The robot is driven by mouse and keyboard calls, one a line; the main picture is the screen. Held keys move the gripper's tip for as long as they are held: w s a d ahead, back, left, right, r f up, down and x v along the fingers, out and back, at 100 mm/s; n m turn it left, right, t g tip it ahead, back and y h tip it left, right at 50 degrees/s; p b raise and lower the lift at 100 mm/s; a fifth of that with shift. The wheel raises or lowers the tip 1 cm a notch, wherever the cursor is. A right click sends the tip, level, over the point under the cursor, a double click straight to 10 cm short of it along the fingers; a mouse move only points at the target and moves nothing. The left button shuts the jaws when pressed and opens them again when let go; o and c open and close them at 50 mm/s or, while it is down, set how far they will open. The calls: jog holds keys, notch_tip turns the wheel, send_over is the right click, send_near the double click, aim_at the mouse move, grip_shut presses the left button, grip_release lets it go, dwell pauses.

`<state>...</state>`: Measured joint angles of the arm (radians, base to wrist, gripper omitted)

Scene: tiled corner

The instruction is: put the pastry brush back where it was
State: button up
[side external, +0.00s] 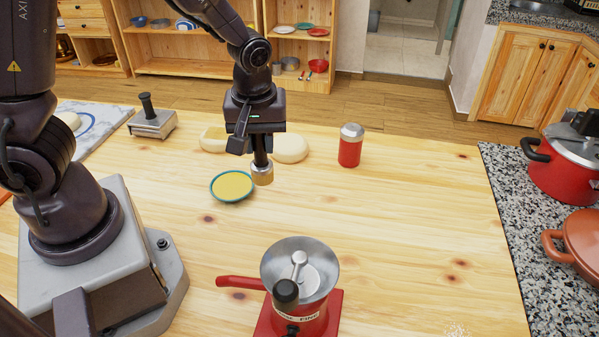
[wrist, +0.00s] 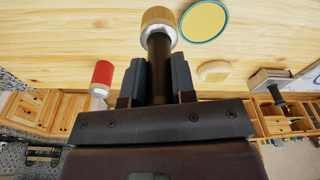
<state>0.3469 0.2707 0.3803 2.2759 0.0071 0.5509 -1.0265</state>
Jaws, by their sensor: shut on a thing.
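My gripper (side external: 259,148) is shut on the dark handle of the pastry brush (side external: 262,175). The brush hangs upright, its pale tan head pointing down. In the wrist view the brush (wrist: 160,18) sticks out between the two fingers (wrist: 160,75). Its head is just right of a teal-rimmed dish of yellow liquid (side external: 232,187) in the side view. It looks held above the table, but the exact gap is hard to tell. The dish also shows in the wrist view (wrist: 203,22), beside the brush head.
Pale dough pieces (side external: 290,149) lie behind the brush. A red shaker with a silver lid (side external: 350,148) stands to the right. A red grinder (side external: 300,290) stands in front, and a metal press (side external: 152,122) at the back left. The wooden table's right part is clear.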

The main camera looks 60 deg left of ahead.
jog(key=shift+w+a+f, duration=0.1)
jog(key=shift+w+f, duration=1.35)
jog(key=shift+f, duration=0.3)
jog(key=shift+w+a+f, duration=0.1)
jog(key=shift+w+f, duration=1.3)
jog(key=shift+f, duration=0.4)
jog(key=shift+w+a+f, duration=0.1)
jog(key=shift+w+f, duration=1.35)
jog(key=shift+f, duration=0.3)
jog(key=shift+f, duration=0.15)
jog(key=o, duration=0.9)
